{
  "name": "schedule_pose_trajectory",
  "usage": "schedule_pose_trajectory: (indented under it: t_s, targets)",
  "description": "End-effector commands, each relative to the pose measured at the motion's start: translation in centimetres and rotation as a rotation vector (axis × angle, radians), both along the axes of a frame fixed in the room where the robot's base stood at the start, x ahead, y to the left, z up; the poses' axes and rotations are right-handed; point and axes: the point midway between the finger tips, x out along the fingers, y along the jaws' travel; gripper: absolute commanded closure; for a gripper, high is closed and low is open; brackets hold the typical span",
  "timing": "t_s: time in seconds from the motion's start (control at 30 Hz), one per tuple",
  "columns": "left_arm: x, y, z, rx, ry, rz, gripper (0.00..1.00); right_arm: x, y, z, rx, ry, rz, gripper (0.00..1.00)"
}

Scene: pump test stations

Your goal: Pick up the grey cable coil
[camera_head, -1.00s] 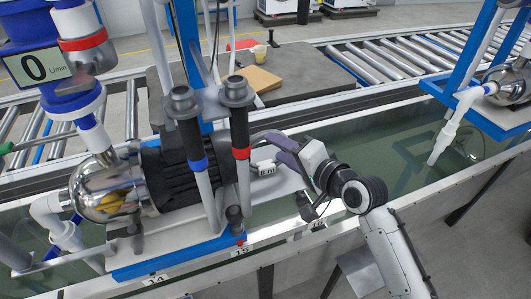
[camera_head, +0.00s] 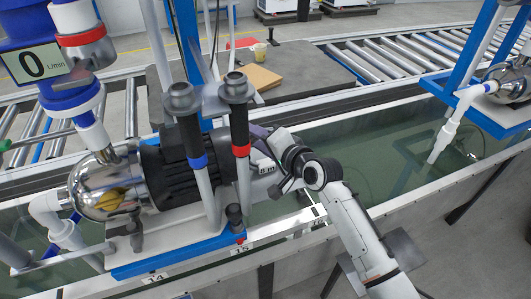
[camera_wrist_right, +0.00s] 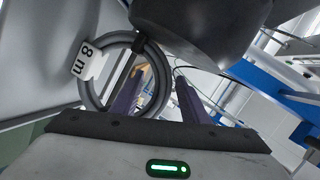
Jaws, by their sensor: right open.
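The grey cable coil (camera_wrist_right: 90,93) is a dark ring with a white "8 m" tag (camera_wrist_right: 88,60) in the wrist view. In the head view the tag (camera_head: 265,168) shows beside the black motor, and most of the coil is hidden by my gripper. My right gripper (camera_wrist_right: 158,78) is open at the coil. One purple finger shows across the ring's opening and the other outside its right side, so that side appears to lie between them. Contact cannot be told. In the head view the right gripper (camera_head: 260,134) is partly hidden behind a hose post. My left gripper is not in view.
The black motor (camera_head: 180,172) and upright posts with black tops (camera_head: 236,90) stand close on the left. The water tank (camera_head: 370,150) lies behind and to the right, with its pale front rim (camera_head: 400,203). A blue-framed station (camera_head: 462,60) is at right.

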Motion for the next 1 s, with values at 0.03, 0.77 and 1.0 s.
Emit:
schedule_pose_trajectory:
  t_s: [0.03,0.77,1.0]
  targets:
    - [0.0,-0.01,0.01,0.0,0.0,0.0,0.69,-0.02,-0.01,0.0,0.0,0.0,0.0,0.59]
    - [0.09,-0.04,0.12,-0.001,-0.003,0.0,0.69,-0.02,-0.09,-0.01,-0.001,0.0,-0.001,1.0]
    - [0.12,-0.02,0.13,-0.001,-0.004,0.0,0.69,-0.01,-0.11,-0.02,-0.001,0.0,-0.001,1.0]
